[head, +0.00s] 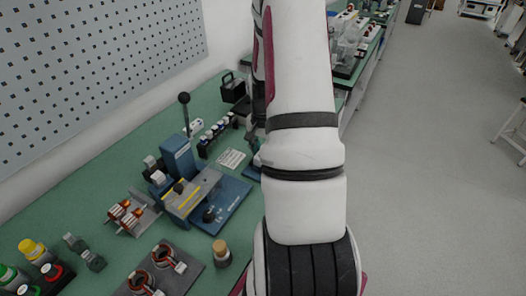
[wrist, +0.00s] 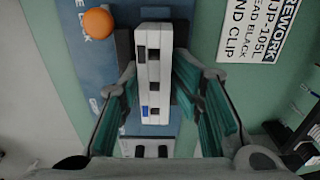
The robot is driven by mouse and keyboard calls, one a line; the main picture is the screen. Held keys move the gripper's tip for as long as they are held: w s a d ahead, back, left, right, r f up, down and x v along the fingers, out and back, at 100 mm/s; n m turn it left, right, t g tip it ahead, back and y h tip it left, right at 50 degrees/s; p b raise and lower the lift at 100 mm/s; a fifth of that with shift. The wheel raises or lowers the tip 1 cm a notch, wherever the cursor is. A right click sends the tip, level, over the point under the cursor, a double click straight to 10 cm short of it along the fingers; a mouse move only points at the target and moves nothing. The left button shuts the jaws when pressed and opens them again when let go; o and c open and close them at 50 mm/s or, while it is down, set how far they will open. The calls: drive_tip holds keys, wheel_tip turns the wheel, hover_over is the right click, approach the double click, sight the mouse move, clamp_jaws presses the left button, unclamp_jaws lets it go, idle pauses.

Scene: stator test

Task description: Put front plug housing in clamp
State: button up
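A pale, narrow plug housing (wrist: 153,70) with dark square slots and one blue spot shows in the middle of the wrist view. My gripper (wrist: 155,78) has its teal-padded fingers on either side of it, apart, with narrow gaps seeming to show. I cannot tell whether the housing rests in clamp jaws.
A second pale slotted piece (wrist: 147,148) shows below the housing. A printed sign (wrist: 262,28) lies beside the plate on the green bench. In the head view a blue lever press (head: 178,158) stands left of my arm, with a rack of small parts (head: 216,133) behind it.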

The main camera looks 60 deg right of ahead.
drive_tip(key=shift+o, duration=1.3)
drive_tip(key=shift+s+f, duration=0.35)
drive_tip(key=shift+f, duration=0.4)
drive_tip(key=shift+r, duration=0.2)
drive_tip(key=shift+w+d+r, duration=0.1)
drive_tip(key=shift+w+r, duration=0.05)
drive_tip(key=shift+r, duration=0.4)
wheel_tip(320, 180, up, 11)
